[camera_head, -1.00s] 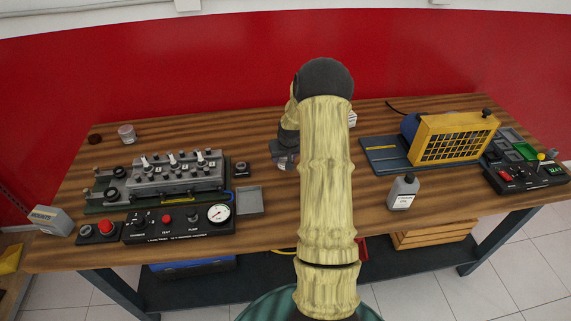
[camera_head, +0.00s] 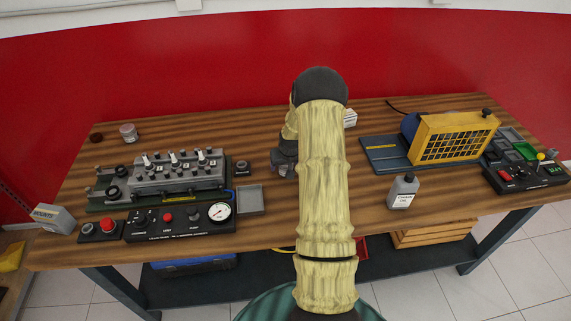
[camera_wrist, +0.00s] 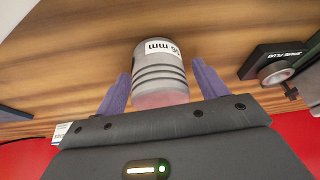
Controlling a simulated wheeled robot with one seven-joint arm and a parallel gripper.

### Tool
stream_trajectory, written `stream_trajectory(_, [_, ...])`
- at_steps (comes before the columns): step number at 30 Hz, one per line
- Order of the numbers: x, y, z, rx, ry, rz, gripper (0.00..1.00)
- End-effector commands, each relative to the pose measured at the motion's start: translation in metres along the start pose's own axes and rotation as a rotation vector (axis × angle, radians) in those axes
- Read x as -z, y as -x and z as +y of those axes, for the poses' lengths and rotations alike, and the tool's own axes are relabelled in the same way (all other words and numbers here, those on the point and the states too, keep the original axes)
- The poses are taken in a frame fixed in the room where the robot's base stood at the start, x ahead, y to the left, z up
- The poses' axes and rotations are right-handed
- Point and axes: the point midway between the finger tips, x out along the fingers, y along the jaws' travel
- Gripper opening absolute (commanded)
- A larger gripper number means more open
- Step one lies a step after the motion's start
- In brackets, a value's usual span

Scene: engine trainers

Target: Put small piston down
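The small piston (camera_wrist: 160,70) is a grey cylinder with ring grooves and a white "mm" label, upside down in the wrist view. Its pinkish end faces my gripper (camera_wrist: 161,84). The two purple fingers are on either side of it, with a narrow gap visible at each side, so the gripper looks open around it. Wood tabletop fills the view behind the piston; its contact with the table cannot be made out. In the head view my gripper (camera_head: 284,164) is low over the middle of the table, partly hidden by my arm, and the piston is not clearly visible.
A black block with a metal ring (camera_head: 241,168) stands left of my gripper, beside the engine head (camera_head: 177,174). A grey tray (camera_head: 250,198) and gauge panel (camera_head: 180,222) lie nearer. A bottle (camera_head: 403,192) and yellow-grilled unit (camera_head: 455,138) stand right. Wood nearby is clear.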

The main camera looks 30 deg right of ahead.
Motion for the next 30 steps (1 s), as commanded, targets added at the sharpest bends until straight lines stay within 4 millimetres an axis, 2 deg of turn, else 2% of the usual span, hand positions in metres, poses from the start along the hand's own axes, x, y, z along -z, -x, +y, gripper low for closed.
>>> stream_trajectory(6, [0.001, 0.002, 0.000, 0.000, 0.000, 0.000, 0.72])
stream_trajectory(11, [0.001, 0.010, 0.000, 0.000, 0.000, 0.001, 0.72])
stream_trajectory(30, [0.002, 0.109, 0.001, -0.001, -0.001, 0.003, 0.72])
